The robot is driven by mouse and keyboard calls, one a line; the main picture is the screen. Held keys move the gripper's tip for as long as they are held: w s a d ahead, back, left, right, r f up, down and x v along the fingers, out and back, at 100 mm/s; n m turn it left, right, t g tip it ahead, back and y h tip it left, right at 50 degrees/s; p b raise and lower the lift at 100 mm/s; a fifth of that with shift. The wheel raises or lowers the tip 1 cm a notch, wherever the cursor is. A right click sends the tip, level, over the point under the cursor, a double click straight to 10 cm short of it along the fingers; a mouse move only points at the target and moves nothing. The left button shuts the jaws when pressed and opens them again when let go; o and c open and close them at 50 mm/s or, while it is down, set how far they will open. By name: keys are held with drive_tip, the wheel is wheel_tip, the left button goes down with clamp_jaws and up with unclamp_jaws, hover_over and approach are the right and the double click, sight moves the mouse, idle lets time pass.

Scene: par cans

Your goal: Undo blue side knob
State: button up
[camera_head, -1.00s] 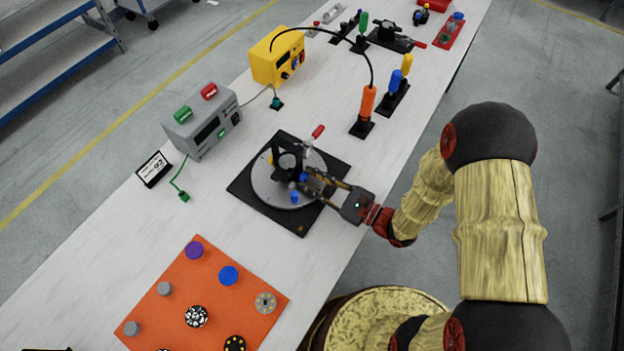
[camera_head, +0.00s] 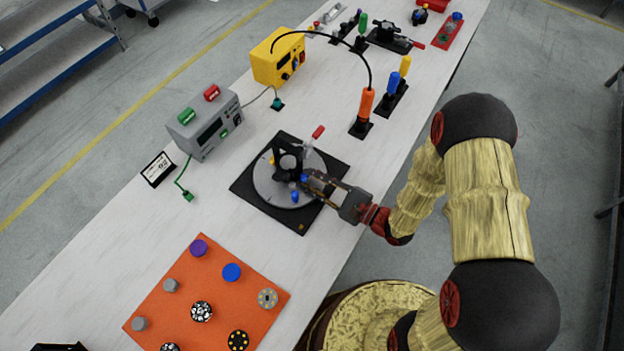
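A round grey disc (camera_head: 268,186) lies on a square black base plate (camera_head: 252,203) on the table. A dark upright bracket with a round grey part stands on it, with a red-tipped lever (camera_head: 318,132) at its back. A blue side knob (camera_head: 304,178) shows at the right side of the bracket. A second blue knob (camera_head: 294,196) sits on the disc just below it. My gripper (camera_head: 308,180) comes in from the right. Its fingers are drawn together at the upper blue knob, which they partly hide.
An orange board (camera_head: 187,270) with several knobs lies at the front left. A grey power box (camera_head: 203,126) and a yellow box (camera_head: 277,58) stand behind. Orange (camera_head: 365,103), blue and yellow upright handles stand at the right. The table's right edge runs below my wrist.

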drive_tip(key=o, duration=0.5)
drive_tip(key=shift+f, duration=0.1)
idle(0.3)
